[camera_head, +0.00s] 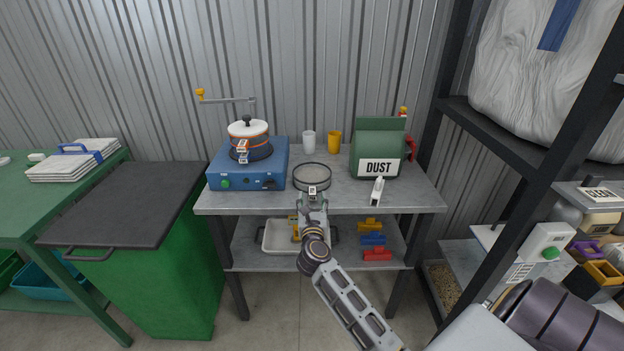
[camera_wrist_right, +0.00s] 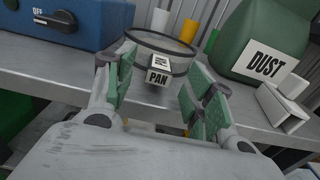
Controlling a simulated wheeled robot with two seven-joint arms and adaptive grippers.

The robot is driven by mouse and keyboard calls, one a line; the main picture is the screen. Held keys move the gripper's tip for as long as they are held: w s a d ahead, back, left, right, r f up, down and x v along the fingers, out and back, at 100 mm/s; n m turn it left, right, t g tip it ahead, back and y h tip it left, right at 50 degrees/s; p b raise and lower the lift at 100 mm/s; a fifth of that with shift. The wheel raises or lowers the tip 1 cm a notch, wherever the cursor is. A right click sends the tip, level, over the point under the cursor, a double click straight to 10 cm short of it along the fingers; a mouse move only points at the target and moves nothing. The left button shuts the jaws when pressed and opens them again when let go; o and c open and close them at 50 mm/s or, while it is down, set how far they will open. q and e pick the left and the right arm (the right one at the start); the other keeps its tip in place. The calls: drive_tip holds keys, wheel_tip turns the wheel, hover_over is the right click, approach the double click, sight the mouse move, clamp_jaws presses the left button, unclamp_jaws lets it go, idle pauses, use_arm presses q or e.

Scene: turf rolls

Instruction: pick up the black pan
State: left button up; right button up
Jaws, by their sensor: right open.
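The pan (camera_head: 312,178) is a shallow round vessel with a dark rim and a pale inside, standing near the front edge of the grey table (camera_head: 410,195). In the right wrist view the pan (camera_wrist_right: 163,48) has a tag (camera_wrist_right: 158,76) reading "PAN" on its near side. My right gripper (camera_head: 313,204) is in front of the pan, at the table's front edge. In the wrist view its green-padded fingers (camera_wrist_right: 160,92) are spread, with the tag between them and nothing gripped. Contact with the pan cannot be told. My left gripper is not in view.
A blue machine (camera_head: 230,178) with a stacked, lidded vessel (camera_head: 249,140) stands left of the pan. A green "DUST" container (camera_head: 377,150) and a white clip-like item (camera_head: 377,190) are right. White (camera_head: 309,142) and yellow (camera_head: 334,141) cups stand behind. Dark shelving (camera_head: 492,135) rises at right.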

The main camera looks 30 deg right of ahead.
sight(312, 197)
drive_tip(key=x, duration=0.2)
drive_tip(key=shift+w+d+f, duration=0.2)
drive_tip(key=shift+f, duration=0.05)
drive_tip(key=shift+x, duration=1.05)
drive_tip(key=shift+c, duration=0.3)
clamp_jaws()
